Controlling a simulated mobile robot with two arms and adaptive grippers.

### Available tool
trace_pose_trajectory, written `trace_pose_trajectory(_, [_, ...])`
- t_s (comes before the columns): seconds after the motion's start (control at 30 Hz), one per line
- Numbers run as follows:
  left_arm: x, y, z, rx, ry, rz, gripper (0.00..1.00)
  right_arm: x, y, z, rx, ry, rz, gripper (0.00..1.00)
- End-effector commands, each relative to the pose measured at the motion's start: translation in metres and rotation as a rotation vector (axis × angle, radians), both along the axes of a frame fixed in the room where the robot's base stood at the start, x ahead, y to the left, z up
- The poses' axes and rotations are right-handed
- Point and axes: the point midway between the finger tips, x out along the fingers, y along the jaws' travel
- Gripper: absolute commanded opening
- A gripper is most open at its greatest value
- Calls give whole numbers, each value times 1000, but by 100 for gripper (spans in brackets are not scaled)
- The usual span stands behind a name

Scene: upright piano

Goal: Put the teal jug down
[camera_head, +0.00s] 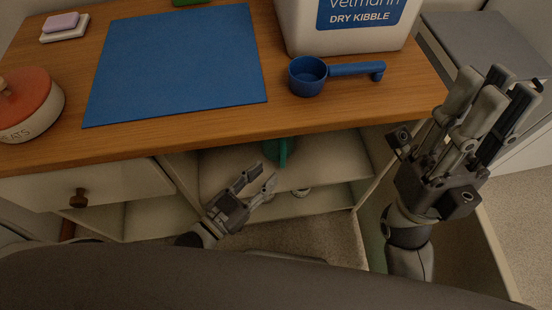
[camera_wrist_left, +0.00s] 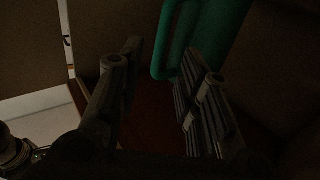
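The teal jug (camera_head: 281,149) stands on the upper shelf under the wooden top, partly hidden by that top's front edge. In the left wrist view its teal handle (camera_wrist_left: 163,50) and part of its body show just beyond the fingertips. My left gripper (camera_head: 259,180) is open in front of the jug, with its fingers apart and nothing between them. In the left wrist view the handle is near the right finger; I cannot tell whether they touch. My right gripper (camera_head: 494,90) is raised at the right of the counter, open and empty.
The wooden top (camera_head: 190,125) holds a blue mat (camera_head: 175,65), a blue scoop (camera_head: 308,77), a kibble container (camera_head: 345,45), a red-lidded treats jar (camera_head: 25,105) and a soap dish (camera_head: 64,28). A drawer (camera_head: 110,187) is left of the shelf (camera_head: 230,172).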

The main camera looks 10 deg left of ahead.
Motion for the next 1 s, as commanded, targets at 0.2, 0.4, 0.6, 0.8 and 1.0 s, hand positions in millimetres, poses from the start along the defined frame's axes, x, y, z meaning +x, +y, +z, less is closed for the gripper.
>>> trace_pose_trajectory(0.2, [-27, 18, 1, 1, 2, -1, 33, 0, 0, 11, 0, -2, 0, 19])
trace_pose_trajectory(0.4, [-33, 22, 0, -1, -1, 0, 33, 0, 0, 11, -1, -3, 0, 19])
trace_pose_trajectory(0.6, [-33, 22, 0, -1, 0, 0, 33, 0, 0, 11, -1, -3, 1, 19])
trace_pose_trajectory(0.8, [-33, 22, 0, -1, 0, 0, 33, 0, 0, 12, 0, -6, 1, 19])
trace_pose_trajectory(1.0, [-33, 22, 0, -1, 0, 0, 33, -1, 0, 14, 1, -12, -1, 19])
